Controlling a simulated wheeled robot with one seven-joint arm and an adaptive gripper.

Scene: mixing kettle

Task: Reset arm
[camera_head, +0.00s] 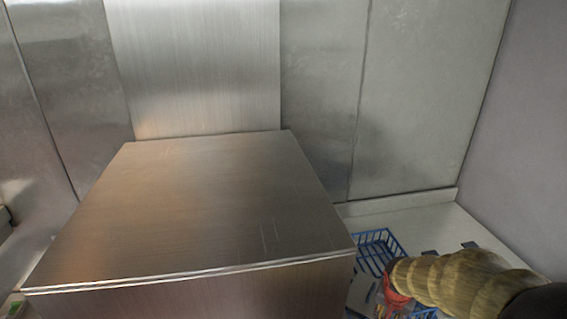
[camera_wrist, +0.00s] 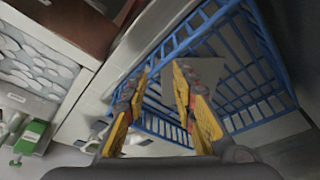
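My gripper (camera_wrist: 158,78) shows in the wrist view with its two yellow fingers and grey pads spread apart. I see nothing held between them. The fingers point toward a blue wire basket (camera_wrist: 262,45), which lies beyond the fingertips. The wrist view does not show clearly how far the basket is from the tips. In the head view the blue basket (camera_head: 378,243) stands at the lower right, on a pale surface.
A large brushed-metal box (camera_head: 200,205) with a flat top fills the head view's middle and left, beside the basket. Metal panels (camera_head: 420,90) stand behind. In the wrist view, a holder of pale round pieces (camera_wrist: 32,65) and a green item (camera_wrist: 30,137) are at left.

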